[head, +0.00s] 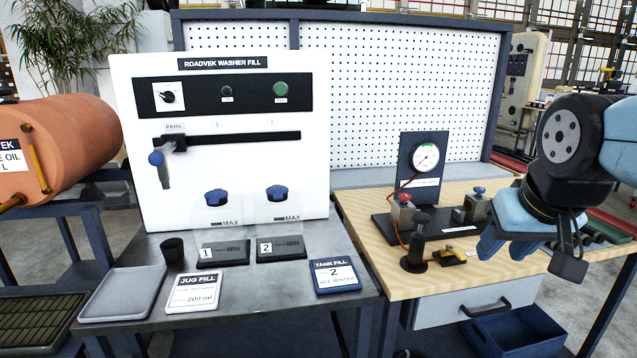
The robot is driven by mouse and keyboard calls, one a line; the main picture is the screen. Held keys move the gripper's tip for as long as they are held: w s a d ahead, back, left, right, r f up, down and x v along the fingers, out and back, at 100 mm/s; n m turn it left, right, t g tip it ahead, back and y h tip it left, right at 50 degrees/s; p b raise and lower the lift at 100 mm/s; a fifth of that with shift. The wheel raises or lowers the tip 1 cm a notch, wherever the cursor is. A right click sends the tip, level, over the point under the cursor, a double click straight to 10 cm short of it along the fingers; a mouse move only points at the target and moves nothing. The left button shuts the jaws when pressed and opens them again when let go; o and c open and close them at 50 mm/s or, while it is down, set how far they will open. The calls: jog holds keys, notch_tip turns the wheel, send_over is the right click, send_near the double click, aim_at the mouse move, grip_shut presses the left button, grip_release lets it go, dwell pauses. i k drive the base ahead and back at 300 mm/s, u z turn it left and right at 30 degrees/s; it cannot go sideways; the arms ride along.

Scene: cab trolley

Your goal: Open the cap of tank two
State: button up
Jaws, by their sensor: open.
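Tank two (284,218) is a clear tank on the front of the white washer fill panel, to the right of tank one (222,218). Its base carries a label 2 (280,246). The blue cap of tank two (277,193) sits on its top. A matching blue cap (216,197) sits on tank one. My gripper (525,255) is at the far right, above the wooden bench, well apart from the tanks. Its jaws are open and I see nothing between them.
A nozzle with a blue knob (157,160) hangs at the slot's left end. A black cup (173,250), grey tray (122,294), jug fill card (193,292) and tank fill card (335,276) lie on the metal table. A gauge stand (424,165) stands between the tanks and my gripper.

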aim_at(277, 192)
jog(key=u, duration=0.55)
jog(key=i, duration=0.1)
jog(key=z, duration=2.1)
jog(key=k, duration=0.8)
jog(key=u, duration=2)
jog(key=i, duration=1)
jog(key=u, duration=0.05)
